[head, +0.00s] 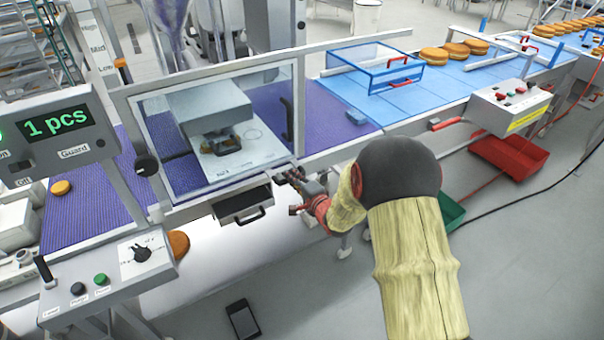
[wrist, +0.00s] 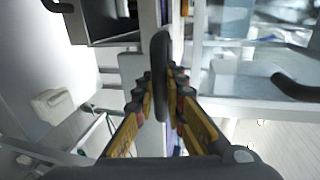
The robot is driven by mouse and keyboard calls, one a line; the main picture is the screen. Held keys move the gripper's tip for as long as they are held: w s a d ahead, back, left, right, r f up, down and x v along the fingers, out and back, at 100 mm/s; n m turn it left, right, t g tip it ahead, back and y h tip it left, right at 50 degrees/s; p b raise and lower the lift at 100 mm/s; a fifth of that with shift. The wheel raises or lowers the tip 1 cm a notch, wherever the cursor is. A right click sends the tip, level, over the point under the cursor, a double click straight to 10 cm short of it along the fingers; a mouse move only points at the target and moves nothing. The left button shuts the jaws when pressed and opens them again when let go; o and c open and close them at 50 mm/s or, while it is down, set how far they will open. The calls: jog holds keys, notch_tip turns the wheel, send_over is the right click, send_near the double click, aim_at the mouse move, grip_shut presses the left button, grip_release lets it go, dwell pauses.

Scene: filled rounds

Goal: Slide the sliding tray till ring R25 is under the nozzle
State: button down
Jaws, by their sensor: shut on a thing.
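My gripper (head: 288,174) is at the front edge of the line, just below the lower right part of the clear guard. In the wrist view, my gripper (wrist: 162,88) has its yellow-and-black fingers closed on both sides of a dark upright handle (wrist: 162,50). I cannot tell for sure that this handle belongs to the sliding tray. Behind the guard, a white plate (head: 262,149) with a faint ring mark lies under a grey block (head: 205,103). Small dark and brass parts (head: 222,140) sit under the block. The nozzle tip and any R25 label cannot be made out.
The clear guard (head: 270,90) has a black handle (head: 286,120). A dark drawer (head: 240,203) hangs below, left of my gripper. A control panel (head: 107,280) stands at front left. A blue belt (head: 410,105) carries filled rounds (head: 457,50) at right. A control box (head: 510,105) stands right.

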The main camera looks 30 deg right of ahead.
aim_at(281, 184)
jog(key=a, duration=0.4)
jog(key=shift+s+a, duration=0.1)
jog(key=shift+a, duration=0.2)
jog(key=shift+f, duration=0.1)
jog(key=c, duration=1.9)
grip_release()
jog(key=shift+o, duration=0.4)
jog(key=v, duration=1.2)
